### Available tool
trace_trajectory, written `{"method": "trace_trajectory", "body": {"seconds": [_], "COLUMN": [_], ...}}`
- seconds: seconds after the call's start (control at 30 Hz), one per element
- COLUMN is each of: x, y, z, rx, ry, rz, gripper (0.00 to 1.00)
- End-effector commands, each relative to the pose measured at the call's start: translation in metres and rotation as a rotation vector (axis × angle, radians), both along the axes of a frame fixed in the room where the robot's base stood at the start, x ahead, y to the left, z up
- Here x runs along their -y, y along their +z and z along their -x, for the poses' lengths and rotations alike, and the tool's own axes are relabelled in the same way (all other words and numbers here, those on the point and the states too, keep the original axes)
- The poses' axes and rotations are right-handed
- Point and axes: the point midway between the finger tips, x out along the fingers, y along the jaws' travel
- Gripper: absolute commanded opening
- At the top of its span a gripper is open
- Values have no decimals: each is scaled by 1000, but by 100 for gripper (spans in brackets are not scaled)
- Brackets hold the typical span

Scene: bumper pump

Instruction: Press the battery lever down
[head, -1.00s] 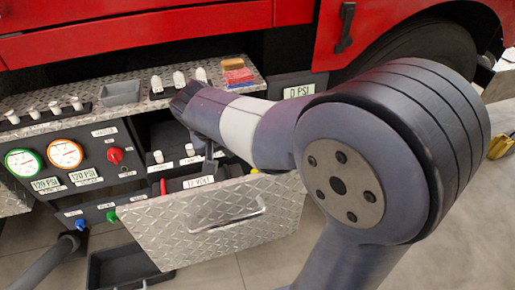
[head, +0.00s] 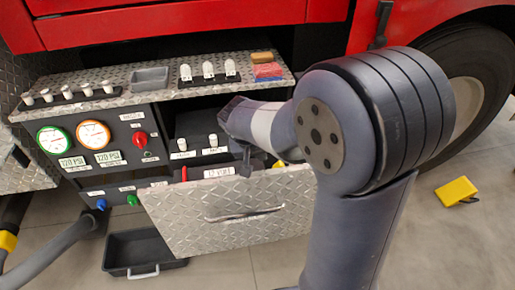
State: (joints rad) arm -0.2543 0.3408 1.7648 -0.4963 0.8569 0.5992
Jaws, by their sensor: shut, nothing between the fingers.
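Two small white-tipped levers stand upright in the dark recess behind the open drawer front: a left lever (head: 182,144) and a right lever (head: 213,141). Each has a small label below it, too small to read surely, so I cannot tell which is the battery lever. My gripper (head: 246,163) points down just right of the right lever, over the drawer's inner edge. Its fingers are shut with nothing between them, and it looks apart from the levers. My wrist and arm cover the recess's right side.
The diamond-plate drawer front (head: 170,225) with its handle stands below my gripper. A shelf (head: 135,98) with several white levers and a grey tray (head: 150,77) is above. Gauges and a red knob (head: 140,138) are left. A black bin (head: 140,252) and yellow object (head: 456,191) lie on the floor.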

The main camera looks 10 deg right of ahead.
Motion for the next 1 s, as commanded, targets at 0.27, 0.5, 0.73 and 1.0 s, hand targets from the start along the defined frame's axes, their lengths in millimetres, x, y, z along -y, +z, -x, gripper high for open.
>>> {"method": "trace_trajectory", "body": {"seconds": [0.27, 0.5, 0.73, 1.0], "x": [27, 35, 35, 38], "y": [-33, -39, -39, -38], "z": [-4, -4, -4, -4], "rx": [-2, 0, 0, -1], "ry": [-2, 0, 1, -2], "rz": [0, 0, 0, -25], "gripper": [0, 0, 0, 0]}}
